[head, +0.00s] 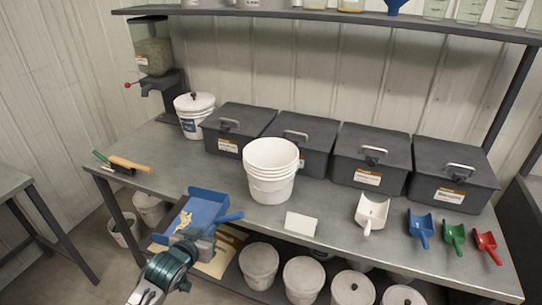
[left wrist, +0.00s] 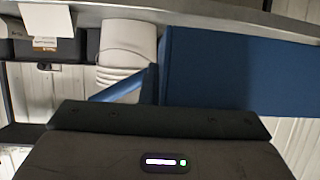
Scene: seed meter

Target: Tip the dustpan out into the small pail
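The blue dustpan (head: 208,200) is at the table's front edge in the head view, with pale yellow seed (head: 186,220) lying in it. My left gripper (head: 203,238) is at the dustpan's handle and appears shut on it; the fingertips are hidden. The left wrist view shows the dustpan's blue underside or side (left wrist: 235,70) close up, with a blue bar of it to the left. A small open white pail (head: 123,230) stands low at the left, beyond the table leg. My right gripper is not in view.
A stack of white buckets (head: 270,172) stands mid-table before dark lidded bins (head: 370,158). A lidded white pail (head: 194,116), a brush (head: 130,163), a white card (head: 301,223) and several scoops (head: 420,229) are on the table. Lidded buckets (head: 258,264) stand below.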

